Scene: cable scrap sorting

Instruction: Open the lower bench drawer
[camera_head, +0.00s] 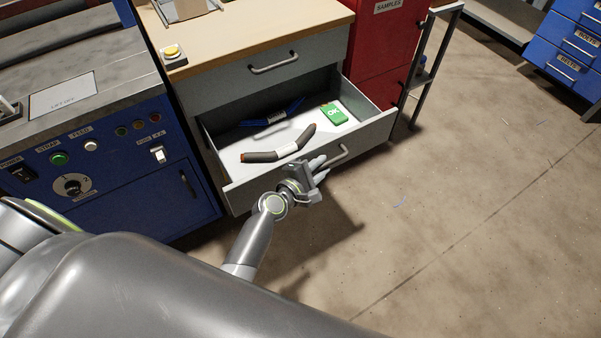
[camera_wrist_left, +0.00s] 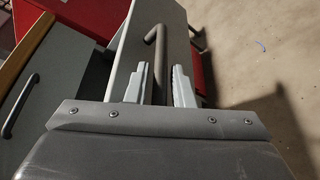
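The lower bench drawer (camera_head: 365,133) is pulled well out, with its inside showing. Its bar handle (camera_head: 337,157) is on the front and also shows in the left wrist view (camera_wrist_left: 159,50). My left gripper (camera_head: 320,171) is at the near left end of this handle. In the left wrist view its two fingers (camera_wrist_left: 158,80) stand apart, with the handle bar between them; I see no clear grip, and contact is hard to judge. My right gripper is not in view.
Inside the drawer lie a dark cable piece (camera_head: 262,157), a blue cable piece (camera_head: 290,107) and a green OK box (camera_head: 334,115). The upper drawer (camera_head: 222,95) is shut. A blue machine (camera_head: 150,208) stands left, a red cabinet (camera_head: 380,60) behind.

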